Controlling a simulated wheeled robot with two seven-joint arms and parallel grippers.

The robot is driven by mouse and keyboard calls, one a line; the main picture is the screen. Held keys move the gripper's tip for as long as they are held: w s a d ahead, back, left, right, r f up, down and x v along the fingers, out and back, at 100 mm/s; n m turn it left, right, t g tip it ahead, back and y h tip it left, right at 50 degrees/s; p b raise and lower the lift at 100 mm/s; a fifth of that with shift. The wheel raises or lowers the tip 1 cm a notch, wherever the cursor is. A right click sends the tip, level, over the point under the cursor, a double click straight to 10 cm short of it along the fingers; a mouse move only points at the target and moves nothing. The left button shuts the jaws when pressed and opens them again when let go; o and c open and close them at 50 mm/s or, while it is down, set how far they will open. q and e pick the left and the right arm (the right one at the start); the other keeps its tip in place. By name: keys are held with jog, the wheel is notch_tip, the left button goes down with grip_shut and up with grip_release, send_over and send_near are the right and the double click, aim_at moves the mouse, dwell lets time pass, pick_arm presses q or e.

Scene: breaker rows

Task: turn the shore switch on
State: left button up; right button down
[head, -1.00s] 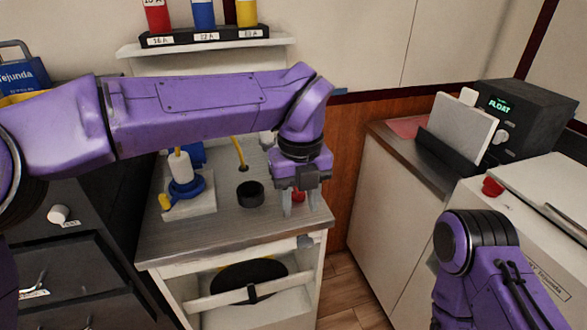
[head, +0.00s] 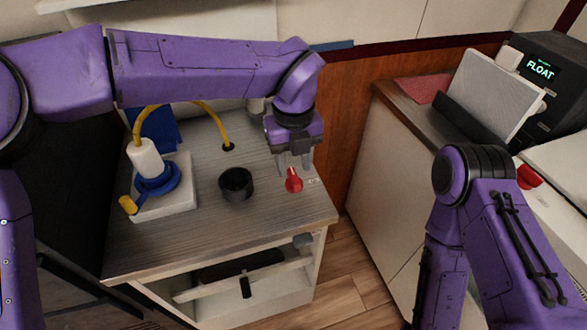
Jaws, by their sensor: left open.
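A red rotary knob (head: 293,181) stands on the grey counter (head: 200,237), near its right edge, with small white marks beside it too small to read. It may be the shore switch, but I cannot read a name on it. My left gripper (head: 294,162) points down just behind and above the knob, its two grey fingers apart with nothing held between them. I cannot tell whether a fingertip touches the knob. My right arm is at the right, and its gripper is out of view.
A black cup-like ring (head: 236,184) sits left of the knob. A white and blue plug (head: 154,175) with a yellow cable stands on a white plate further left. Another red knob (head: 529,176) and a black unit reading FLOAT (head: 541,70) are at the right.

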aim_at(294, 176)
pick_arm(q)
jog(key=f, duration=0.3)
jog(key=shift+w+f, duration=0.1)
jog(key=shift+w, duration=0.2)
jog(key=shift+s+f, duration=0.2)
jog(key=shift+f, duration=0.05)
